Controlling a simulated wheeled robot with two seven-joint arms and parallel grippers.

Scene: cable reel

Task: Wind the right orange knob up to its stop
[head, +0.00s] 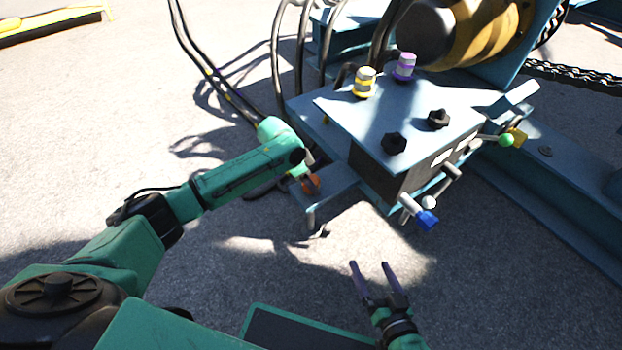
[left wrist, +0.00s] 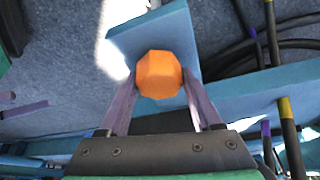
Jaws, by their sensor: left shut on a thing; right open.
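In the left wrist view the orange knob (left wrist: 159,74) is a faceted orange cap seen end-on. My left gripper (head: 306,181) is shut on it, with one finger (left wrist: 122,104) on either side of the knob. My left forearm and wrist hide part of the area behind the knob in the head view. My right gripper (head: 370,267) is open and empty above the ground, in front of the box and apart from it.
The box top carries a yellow-banded knob (head: 365,82), a purple-banded knob (head: 404,66) and two black knobs (head: 394,144). Levers with a blue tip (head: 427,220) and a green tip (head: 506,140) stick out in front. Black cables hang behind. Open ground lies left and in front.

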